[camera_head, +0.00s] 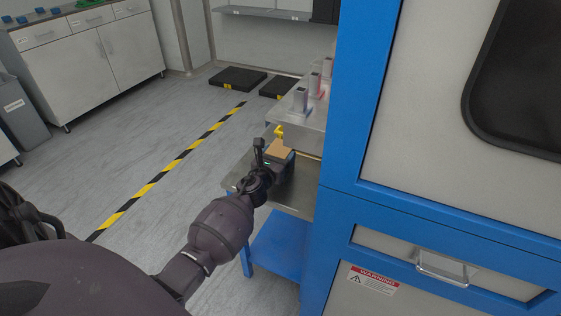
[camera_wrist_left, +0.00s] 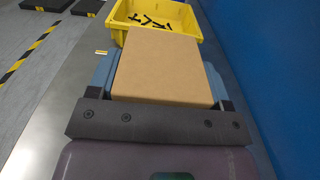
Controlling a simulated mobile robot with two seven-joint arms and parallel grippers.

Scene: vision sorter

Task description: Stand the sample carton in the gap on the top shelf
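The sample carton (camera_wrist_left: 162,65) is a plain brown box. In the left wrist view it sits between the two blue-grey fingers of my left gripper, which press against its two sides. In the head view the carton (camera_head: 281,149) shows small above the metal table, with my left gripper (camera_head: 276,160) around it. The carton's underside is hidden, so I cannot tell whether it rests on the table or is lifted. My right gripper is in neither view.
A yellow bin (camera_wrist_left: 190,17) with black parts stands just beyond the carton on the metal table (camera_head: 295,197). A large blue-framed machine (camera_head: 335,140) rises close on the right. Metal fixtures (camera_head: 300,99) stand behind. Open floor (camera_head: 120,150) with a striped line lies left.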

